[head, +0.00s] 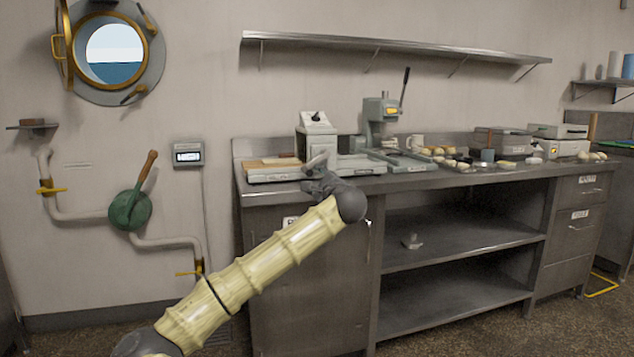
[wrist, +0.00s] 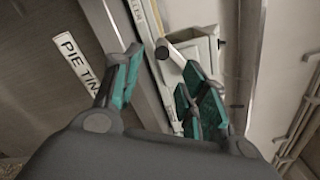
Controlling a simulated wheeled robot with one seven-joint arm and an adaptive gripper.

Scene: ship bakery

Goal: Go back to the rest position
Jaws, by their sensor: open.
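My gripper (wrist: 160,92) is open in the wrist view, with its two green-padded fingers apart and nothing between them. In the head view my arm reaches up from the bottom left to the left end of the steel counter (head: 400,184).
A grey machine (head: 316,135) and a lever press (head: 382,122) stand on the counter, with a wooden board (head: 272,164) at its left end. Several small items and boxes lie farther right. A wall shelf (head: 400,46) runs above. Pipes (head: 80,217) and a porthole are at left.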

